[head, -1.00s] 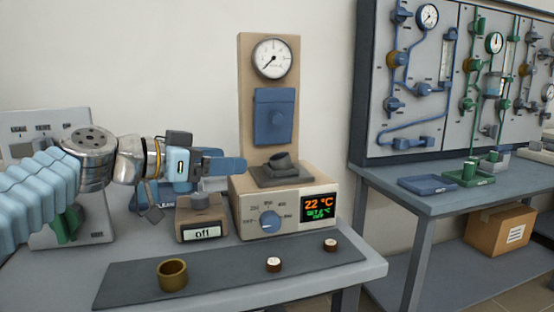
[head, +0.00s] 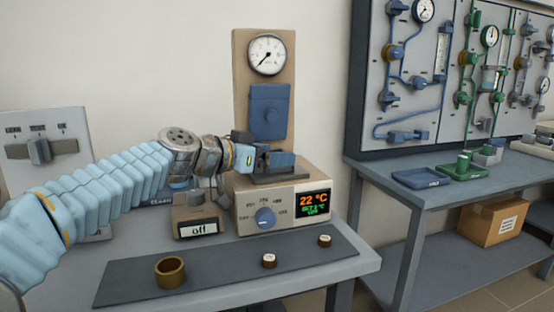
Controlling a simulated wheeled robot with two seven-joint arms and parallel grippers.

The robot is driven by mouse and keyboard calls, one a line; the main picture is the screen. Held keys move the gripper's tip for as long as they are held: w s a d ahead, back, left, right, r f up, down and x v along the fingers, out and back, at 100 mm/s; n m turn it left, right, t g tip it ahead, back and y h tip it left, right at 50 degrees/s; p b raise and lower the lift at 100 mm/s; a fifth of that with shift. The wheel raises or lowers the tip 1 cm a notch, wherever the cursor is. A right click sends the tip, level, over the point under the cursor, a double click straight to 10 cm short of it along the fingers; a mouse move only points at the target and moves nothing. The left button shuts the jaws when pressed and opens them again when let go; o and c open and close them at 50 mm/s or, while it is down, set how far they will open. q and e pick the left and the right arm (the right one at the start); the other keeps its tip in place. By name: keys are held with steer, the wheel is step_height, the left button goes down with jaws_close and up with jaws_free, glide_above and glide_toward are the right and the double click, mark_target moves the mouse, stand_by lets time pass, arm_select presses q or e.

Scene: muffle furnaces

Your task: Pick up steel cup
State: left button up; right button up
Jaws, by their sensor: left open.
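My left gripper (head: 277,158) is open. It reaches in from the left, in front of the dark plate (head: 284,178) on top of the beige furnace unit (head: 286,208). The dark grey cup-like piece seen on that plate earlier is now largely or wholly hidden behind the gripper. I cannot tell whether it is between the fingers. A brass-coloured cup (head: 170,273) stands upright on the dark mat (head: 215,278) at the front of the table. No plainly steel-coloured cup shows. My right gripper is not in view.
A tan column with a blue block (head: 269,112) and a dial (head: 267,54) rises behind the gripper. A small box reading "off" (head: 197,229) stands left of the furnace. Two small brown-sided pieces, one left (head: 269,261) and one right (head: 325,240), lie on the mat.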

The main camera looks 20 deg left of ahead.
arm_select(q)
steer(key=c, duration=1.3)
steer(key=shift+r, duration=0.1)
